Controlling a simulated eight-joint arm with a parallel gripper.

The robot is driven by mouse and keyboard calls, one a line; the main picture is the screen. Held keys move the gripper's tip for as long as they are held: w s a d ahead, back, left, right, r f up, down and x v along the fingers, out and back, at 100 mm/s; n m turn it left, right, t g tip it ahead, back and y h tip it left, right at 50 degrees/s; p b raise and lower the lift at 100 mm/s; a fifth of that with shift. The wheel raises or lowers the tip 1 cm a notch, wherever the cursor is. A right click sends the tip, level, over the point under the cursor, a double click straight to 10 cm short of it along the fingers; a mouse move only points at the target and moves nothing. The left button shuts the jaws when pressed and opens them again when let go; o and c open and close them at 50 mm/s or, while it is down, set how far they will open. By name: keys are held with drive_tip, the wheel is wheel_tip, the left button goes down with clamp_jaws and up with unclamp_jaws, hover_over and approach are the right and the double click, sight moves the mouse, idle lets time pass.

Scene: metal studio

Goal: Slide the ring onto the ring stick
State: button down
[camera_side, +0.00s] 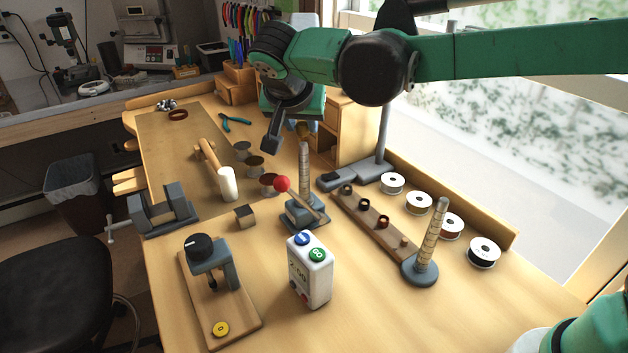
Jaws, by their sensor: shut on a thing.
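My gripper (270,148) hangs from the green arm at top centre, its dark finger pointing down over the bench. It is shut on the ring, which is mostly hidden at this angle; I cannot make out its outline. The ring stick (437,238) is a pale, tapered, banded rod, standing slightly tilted on a round grey base at the right. It stands bare, well to the right of and nearer than my gripper. A second tapered rod (304,165), with a red-knobbed lever, stands closer to my gripper, just right of its finger.
A wooden strip (372,232) with small dark rings lies left of the ring stick. White spools (418,203) line the right edge. A white box with buttons (311,275), a hammer (215,168), a vise (162,212) and a clamp board (228,300) surround the middle.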

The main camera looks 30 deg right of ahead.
wheel_tip(320, 180, up, 3)
hover_over(444, 204)
drive_tip(key=shift+s+a+f, duration=0.1)
drive_tip(key=shift+s+f, duration=0.05)
drive_tip(key=shift+f, duration=0.65)
drive_tip(key=shift+s+a+f, duration=0.1)
drive_tip(key=shift+s+f, duration=0.05)
drive_tip(key=shift+f, duration=0.6)
drive_tip(key=shift+s+a+f, duration=0.1)
drive_tip(key=shift+s+f, duration=0.05)
drive_tip(key=shift+f, duration=0.65)
drive_tip(key=shift+f, duration=0.35)
drive_tip(key=shift+f, duration=0.35)
drive_tip(key=shift+f, duration=0.35)
drive_tip(key=shift+f, duration=0.35)
drive_tip(key=shift+f, duration=0.25)
